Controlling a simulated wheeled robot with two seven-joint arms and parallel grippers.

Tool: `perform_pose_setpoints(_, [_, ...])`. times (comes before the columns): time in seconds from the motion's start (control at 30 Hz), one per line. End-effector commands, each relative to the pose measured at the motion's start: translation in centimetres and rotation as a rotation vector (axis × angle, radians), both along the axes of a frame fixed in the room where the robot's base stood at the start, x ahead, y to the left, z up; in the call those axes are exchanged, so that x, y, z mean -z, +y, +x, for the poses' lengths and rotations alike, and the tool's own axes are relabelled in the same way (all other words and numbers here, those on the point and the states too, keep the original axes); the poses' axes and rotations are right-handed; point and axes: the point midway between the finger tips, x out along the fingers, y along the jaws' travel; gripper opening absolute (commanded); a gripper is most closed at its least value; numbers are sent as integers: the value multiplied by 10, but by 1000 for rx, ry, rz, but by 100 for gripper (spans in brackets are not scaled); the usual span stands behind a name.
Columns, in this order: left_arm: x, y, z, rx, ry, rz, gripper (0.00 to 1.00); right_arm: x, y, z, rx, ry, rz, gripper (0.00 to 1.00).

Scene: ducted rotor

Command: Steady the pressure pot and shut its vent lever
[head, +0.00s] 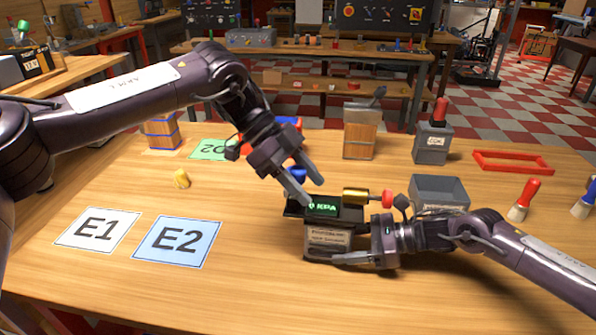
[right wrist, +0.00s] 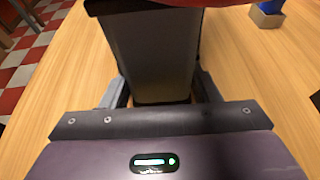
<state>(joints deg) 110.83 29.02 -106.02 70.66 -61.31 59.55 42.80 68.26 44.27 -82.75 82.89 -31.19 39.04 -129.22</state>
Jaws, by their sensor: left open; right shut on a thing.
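The pressure pot (head: 327,241) is a grey box with a label on its front, a dark top and a green lit KPA display (head: 322,207). It stands upright on the table. A brass cylinder (head: 356,196) with a red knob (head: 387,199) sticks out at its upper right; I cannot tell whether this is the vent lever. My right gripper (head: 350,252) is shut on the pot body from the right. The pot (right wrist: 155,50) also shows between its fingers in the right wrist view. My left gripper (head: 309,193) is open, with its fingertips just above the display's left part.
A grey open bin (head: 440,191) stands right of the pot, behind my right arm. Cards E1 (head: 96,230) and E2 (head: 178,242) lie at left. A wooden container (head: 360,135), grey box (head: 431,145) and red frame (head: 512,162) are farther back. The front middle is clear.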

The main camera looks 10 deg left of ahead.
Motion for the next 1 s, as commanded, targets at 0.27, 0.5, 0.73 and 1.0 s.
perform_pose_setpoints(0.27, [-32, 30, 12, -3, -5, 4, 48, 0, 0, 0, 1, 0, 0, 35])
perform_pose_setpoints(0.5, [-65, 62, 22, -3, -5, 4, 48, 0, 0, 0, 2, -1, 0, 35])
perform_pose_setpoints(0.73, [-79, 76, 26, 0, -1, 2, 48, 0, -1, 1, 2, -1, -1, 35])
perform_pose_setpoints(1.0, [-82, 80, 27, 1, 0, 0, 48, 0, -1, 1, 2, -1, -1, 35])
